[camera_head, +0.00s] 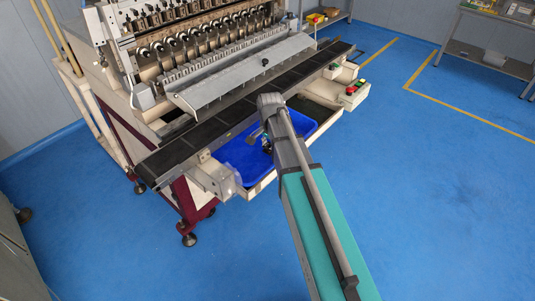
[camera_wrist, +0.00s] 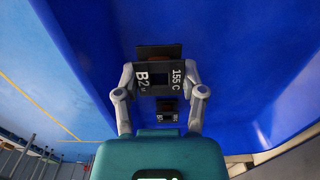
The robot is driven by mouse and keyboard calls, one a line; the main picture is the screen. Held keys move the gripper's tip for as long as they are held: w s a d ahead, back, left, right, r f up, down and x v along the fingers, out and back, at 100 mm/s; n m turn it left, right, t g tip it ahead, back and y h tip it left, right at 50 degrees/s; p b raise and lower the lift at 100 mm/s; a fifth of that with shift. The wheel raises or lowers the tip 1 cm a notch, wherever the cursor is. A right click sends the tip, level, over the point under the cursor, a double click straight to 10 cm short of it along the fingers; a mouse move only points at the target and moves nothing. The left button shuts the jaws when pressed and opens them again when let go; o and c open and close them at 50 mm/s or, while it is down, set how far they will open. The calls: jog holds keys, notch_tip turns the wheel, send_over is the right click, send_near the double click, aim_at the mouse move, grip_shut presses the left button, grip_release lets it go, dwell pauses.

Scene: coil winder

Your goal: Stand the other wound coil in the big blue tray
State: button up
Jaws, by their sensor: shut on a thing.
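The big blue tray (camera_head: 237,163) lies in a cream frame at the front of the winder, partly hidden by my arm. Its blue surface also fills most of the wrist view (camera_wrist: 245,60). My gripper (camera_wrist: 160,82) is shut on a wound coil (camera_wrist: 158,77) with black, white-lettered faces and a brown part at the top. In the head view, my gripper (camera_head: 263,138) is over the tray and the held coil is hard to make out. A second, smaller-looking dark coil (camera_wrist: 168,114) with white lettering shows beyond my gripper against the blue. Whether the held coil touches the tray cannot be told.
The winder (camera_head: 200,60) stands behind the tray, with a long black belt (camera_head: 250,108) along its front edge. A cream box with red and green buttons (camera_head: 353,90) sits to the right. Blue floor (camera_head: 440,190) is open at the right.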

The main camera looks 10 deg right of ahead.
aim_at(270, 158)
jog(key=shift+w+d+f+b, duration=0.1)
jog(key=shift+w+f+b, duration=0.2)
jog(key=shift+f, duration=0.2)
jog(key=shift+f+b, duration=1.35)
jog(key=shift+b, duration=0.05)
jog(key=shift+f, duration=0.15)
jog(key=o, duration=0.8)
notch_tip(270, 158, up, 12)
jog(key=p, duration=1.2)
